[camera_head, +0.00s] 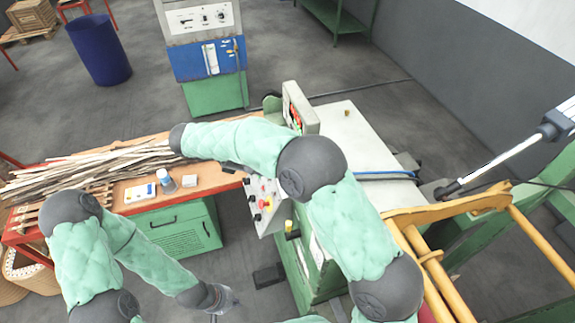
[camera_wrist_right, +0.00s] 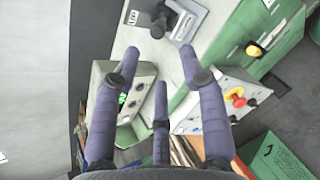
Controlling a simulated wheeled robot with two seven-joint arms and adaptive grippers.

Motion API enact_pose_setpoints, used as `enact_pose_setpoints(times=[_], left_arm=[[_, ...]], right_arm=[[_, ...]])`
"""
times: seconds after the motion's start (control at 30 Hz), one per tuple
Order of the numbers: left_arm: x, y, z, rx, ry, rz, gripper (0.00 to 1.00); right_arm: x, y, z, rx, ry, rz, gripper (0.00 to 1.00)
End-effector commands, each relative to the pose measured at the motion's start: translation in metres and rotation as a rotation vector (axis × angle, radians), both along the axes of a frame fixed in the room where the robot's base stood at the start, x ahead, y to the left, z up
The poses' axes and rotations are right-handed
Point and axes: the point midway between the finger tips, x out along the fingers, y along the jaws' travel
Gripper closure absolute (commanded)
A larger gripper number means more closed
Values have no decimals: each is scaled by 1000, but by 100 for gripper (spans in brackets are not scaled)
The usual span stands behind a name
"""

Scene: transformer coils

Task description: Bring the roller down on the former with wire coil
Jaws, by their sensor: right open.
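In the head view the yellow tubular frame (camera_head: 432,257) stands at the lower right; I cannot tell which part of it is the roller. The former with its wire coil is not recognisable. My right gripper (camera_wrist_right: 158,95) is open and empty in the right wrist view, its fingers spread above the machine's controls. A black lever on a grey plate (camera_wrist_right: 188,18) lies beyond the fingertips, apart from them. In the head view my right arm hides most of this hand. My left gripper (camera_head: 222,300) hangs low at the bottom, left of the machine; its jaw opening is unclear.
A control panel with a red button (camera_head: 264,204) is on the machine's left side. A control box (camera_head: 298,108) stands on the white top (camera_head: 350,140). An orange bench (camera_head: 205,180) with wooden strips is at left. A blue-and-green cabinet (camera_head: 205,60) stands behind.

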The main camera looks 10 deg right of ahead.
Motion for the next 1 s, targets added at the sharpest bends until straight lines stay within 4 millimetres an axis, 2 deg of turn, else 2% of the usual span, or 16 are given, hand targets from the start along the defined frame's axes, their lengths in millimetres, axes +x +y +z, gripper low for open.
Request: enact_pose_setpoints(times=[0.1,0.23,0.77,1.0], left_arm=[[0,0,0,0,0,0,100],[0,0,0,0,0,0,100],[0,0,0,0,0,0,100],[0,0,-6,0,0,0,100]], right_arm=[[0,11,6,1,1,1,57],[0,16,10,1,0,-1,57],[0,17,11,0,1,-1,57],[0,17,4,0,1,-1,57]])
